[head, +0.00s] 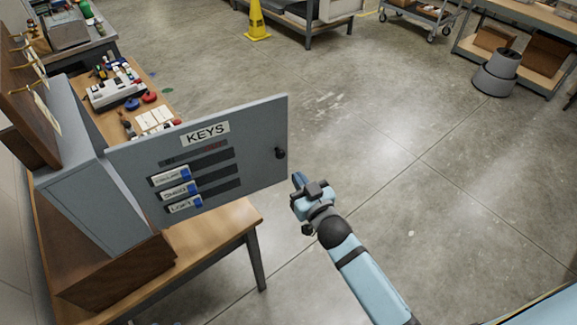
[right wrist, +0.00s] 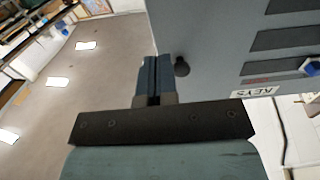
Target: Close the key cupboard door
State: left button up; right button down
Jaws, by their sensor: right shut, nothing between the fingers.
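The grey key cupboard (head: 85,190) stands on a wooden table at the left of the head view. Its door (head: 222,150) stands open, swung out over the table's edge, with a KEYS label and several tags on the face I see. A dark round knob (head: 280,153) sits near the door's free edge. My right gripper (head: 298,180) is shut and empty, just right of and below the door's free edge. In the right wrist view the shut fingers (right wrist: 154,75) are beside the knob (right wrist: 182,67) and the door (right wrist: 225,45). I cannot tell whether they touch. My left gripper is not in view.
The wooden table (head: 215,228) is under the cupboard. Grey floor (head: 370,120) is open to the right. A yellow caution sign (head: 257,20), shelves and a trolley (head: 420,15) are farther back.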

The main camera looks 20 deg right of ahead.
aim_at(285, 159)
jog(key=w, duration=0.3)
jog(key=w+b, duration=0.1)
jog(key=w, duration=0.1)
jog(key=shift+w+a, duration=0.3)
jog(key=shift+w, duration=0.05)
jog(key=shift+w+f, duration=0.1)
